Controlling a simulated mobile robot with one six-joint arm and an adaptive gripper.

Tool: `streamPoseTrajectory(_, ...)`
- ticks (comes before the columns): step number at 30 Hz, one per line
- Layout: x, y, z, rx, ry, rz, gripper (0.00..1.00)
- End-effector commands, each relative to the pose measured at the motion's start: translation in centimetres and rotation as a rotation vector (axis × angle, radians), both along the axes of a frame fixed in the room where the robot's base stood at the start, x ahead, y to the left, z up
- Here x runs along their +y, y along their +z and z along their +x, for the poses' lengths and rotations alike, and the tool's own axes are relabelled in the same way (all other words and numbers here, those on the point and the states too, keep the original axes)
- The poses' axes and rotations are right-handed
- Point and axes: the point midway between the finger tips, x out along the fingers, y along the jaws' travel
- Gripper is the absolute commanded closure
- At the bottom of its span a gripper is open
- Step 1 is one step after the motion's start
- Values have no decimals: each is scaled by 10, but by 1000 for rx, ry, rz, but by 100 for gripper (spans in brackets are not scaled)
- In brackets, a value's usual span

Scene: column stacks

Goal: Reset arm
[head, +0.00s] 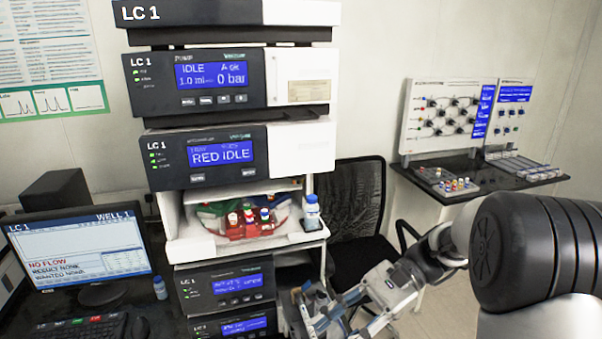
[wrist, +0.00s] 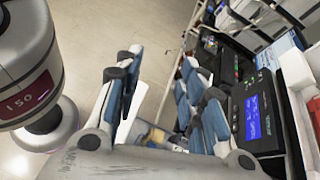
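My arm reaches in from the right of the head view, with my gripper (head: 318,308) low in front, beside the lower right side of the LC 1 instrument stack (head: 205,157). In the wrist view my gripper (wrist: 160,62) has its two blue-padded fingers spread apart, with floor and a pale object visible between them. No object shows held in it. The lower instrument modules with a lit blue screen (wrist: 253,117) stand to the right of the fingers in the wrist view. How near the right finger is to them is hard to tell.
An open bay holds a red vial rack (head: 248,228); a blue-capped bottle (head: 312,212) stands at its right edge. A monitor (head: 82,258) and small vial (head: 160,287) are at left. A black chair (head: 350,200) and side table (head: 470,178) are behind my arm.

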Motion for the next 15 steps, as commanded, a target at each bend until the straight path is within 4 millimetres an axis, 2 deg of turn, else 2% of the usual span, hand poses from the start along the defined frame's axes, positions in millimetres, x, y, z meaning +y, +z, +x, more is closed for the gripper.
streamPoseTrajectory(1, 3, 9, -15, -72, 38, -62, 63)
streamPoseTrajectory(7, -3, 20, -68, -361, 194, -302, 63)
streamPoseTrajectory(15, -33, 26, -123, -782, 426, -602, 63)
